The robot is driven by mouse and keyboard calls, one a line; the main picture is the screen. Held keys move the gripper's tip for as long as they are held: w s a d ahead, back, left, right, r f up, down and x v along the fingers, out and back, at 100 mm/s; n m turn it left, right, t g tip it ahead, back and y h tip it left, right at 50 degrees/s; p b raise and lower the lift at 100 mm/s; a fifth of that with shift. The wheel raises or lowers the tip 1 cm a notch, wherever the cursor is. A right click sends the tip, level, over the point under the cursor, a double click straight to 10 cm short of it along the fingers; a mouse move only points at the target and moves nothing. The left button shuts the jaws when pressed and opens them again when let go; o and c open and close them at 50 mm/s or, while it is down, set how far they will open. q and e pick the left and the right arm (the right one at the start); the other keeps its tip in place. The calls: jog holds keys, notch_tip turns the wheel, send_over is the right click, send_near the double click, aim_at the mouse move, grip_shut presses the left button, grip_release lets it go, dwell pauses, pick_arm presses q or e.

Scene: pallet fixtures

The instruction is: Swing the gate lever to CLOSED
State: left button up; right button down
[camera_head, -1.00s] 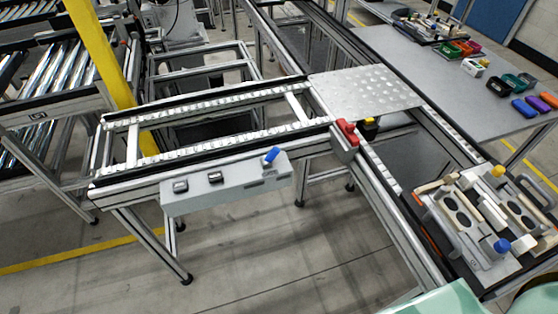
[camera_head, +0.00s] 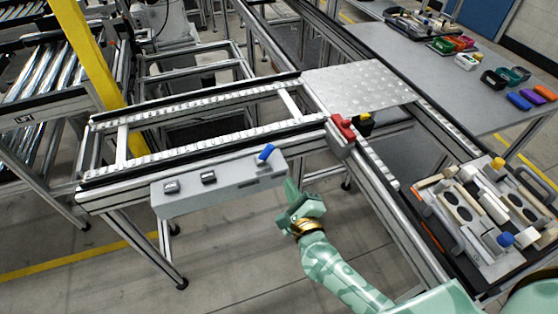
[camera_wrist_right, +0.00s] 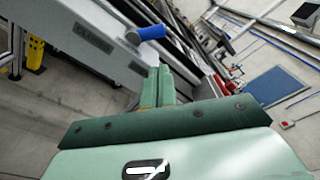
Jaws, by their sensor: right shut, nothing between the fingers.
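A lever with a blue handle (camera_head: 266,152) sits at the right end of a grey control box (camera_head: 215,189) on the conveyor's front side. My left gripper is out of view.
A red part (camera_head: 342,128) is on the conveyor corner right of the lever. A fixture pallet (camera_head: 478,215) with several parts lies at the right. Open floor is below the box.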

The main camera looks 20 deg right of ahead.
aim_at(269, 150)
jog(key=shift+w, duration=0.1)
jog(key=w, duration=0.3)
jog(key=w+b, duration=0.1)
jog(key=w, duration=0.6)
jog(key=shift+f+b, duration=0.3)
jog(key=shift+a+r+n+p, duration=0.15)
jog(key=shift+r+n+p, duration=0.3)
jog(key=shift+n+p, duration=0.35)
jog(key=shift+s+a+r+n+p, duration=0.1)
jog(key=shift+a+r+n+p, duration=0.25)
jog(key=shift+n, duration=0.45)
jog(key=n+p, duration=0.1)
jog(key=a+r+n+p, duration=0.1)
jog(key=n, duration=0.2)
jog(key=a+n, duration=0.1)
jog(key=n, duration=0.1)
jog(key=n+p, duration=0.1)
jog(key=shift+a+r+n+t, duration=0.1)
jog(key=shift+a+n+t, duration=0.2)
jog(key=shift+a+n, duration=0.1)
jog(key=shift+s+a+n, duration=0.1)
jog(key=shift+a+n, duration=0.25)
jog(key=shift+n, duration=0.5)
jog(key=shift+a+n, duration=0.3)
jog(key=shift+n, duration=0.55)
